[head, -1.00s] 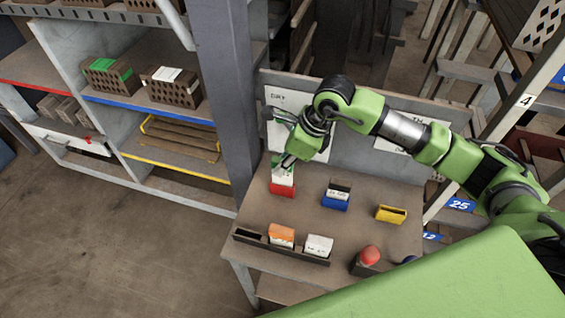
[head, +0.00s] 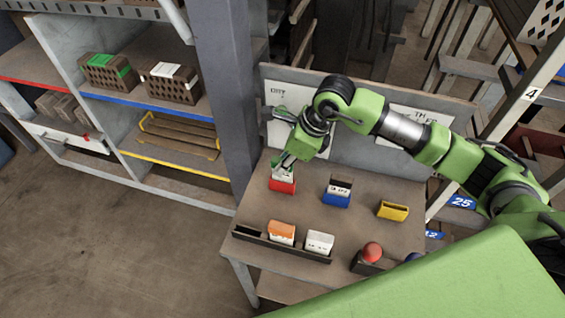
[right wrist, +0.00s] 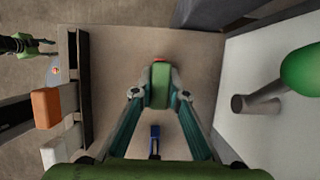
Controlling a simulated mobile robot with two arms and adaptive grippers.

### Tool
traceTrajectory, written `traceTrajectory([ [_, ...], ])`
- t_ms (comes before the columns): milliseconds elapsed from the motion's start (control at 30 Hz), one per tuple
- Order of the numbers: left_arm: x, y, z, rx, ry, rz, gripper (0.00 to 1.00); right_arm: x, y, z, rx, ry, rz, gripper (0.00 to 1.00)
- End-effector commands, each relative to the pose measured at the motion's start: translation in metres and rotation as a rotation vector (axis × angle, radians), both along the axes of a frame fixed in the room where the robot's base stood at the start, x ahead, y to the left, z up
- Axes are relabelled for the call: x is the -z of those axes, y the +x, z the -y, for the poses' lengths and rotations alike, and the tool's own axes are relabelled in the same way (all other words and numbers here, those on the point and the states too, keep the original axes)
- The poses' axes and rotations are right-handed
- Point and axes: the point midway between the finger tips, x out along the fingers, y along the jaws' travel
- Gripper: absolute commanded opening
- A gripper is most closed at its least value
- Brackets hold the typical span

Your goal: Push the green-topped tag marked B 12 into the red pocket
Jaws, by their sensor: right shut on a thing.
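The green-topped tag (head: 282,173) stands in the red pocket (head: 282,187) on the table, its white face showing above the pocket's rim. Its marking is too small to read. My right gripper (head: 287,162) is shut on the tag's top from above. In the right wrist view the tag's green top (right wrist: 159,86) sits between the fingertips, and a bit of the red pocket (right wrist: 159,60) shows just beyond it. How deep the tag sits cannot be told exactly. My left gripper is not seen in the head view.
A blue pocket (head: 337,199) holding a tag and a yellow pocket (head: 392,210) stand to the right. A dark rack (head: 250,235) at the front holds an orange-topped tag (head: 282,230) and a white tag (head: 320,241). A panel rises behind.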

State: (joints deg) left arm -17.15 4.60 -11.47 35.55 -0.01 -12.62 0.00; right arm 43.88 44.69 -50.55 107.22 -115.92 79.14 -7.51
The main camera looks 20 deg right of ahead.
Motion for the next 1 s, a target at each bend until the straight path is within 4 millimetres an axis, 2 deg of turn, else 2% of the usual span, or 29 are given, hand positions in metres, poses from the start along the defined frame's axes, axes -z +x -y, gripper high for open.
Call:
traceTrajectory([
  [600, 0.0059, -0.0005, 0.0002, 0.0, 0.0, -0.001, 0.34, 0.0062, 0.0001, 0.0001, 0.0, 0.0, 0.0, 0.0],
  [633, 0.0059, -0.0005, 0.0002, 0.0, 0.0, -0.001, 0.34, 0.0062, 0.0001, 0.0001, 0.0, 0.0, 0.0, 0.22],
  [700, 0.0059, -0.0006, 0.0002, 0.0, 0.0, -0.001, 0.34, 0.0062, 0.0001, 0.0001, 0.0, 0.0, 0.0, 0.34],
  [1000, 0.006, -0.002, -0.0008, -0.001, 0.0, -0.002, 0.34, 0.006, 0.0, 0.0002, 0.0, 0.0, 0.0, 0.34],
])
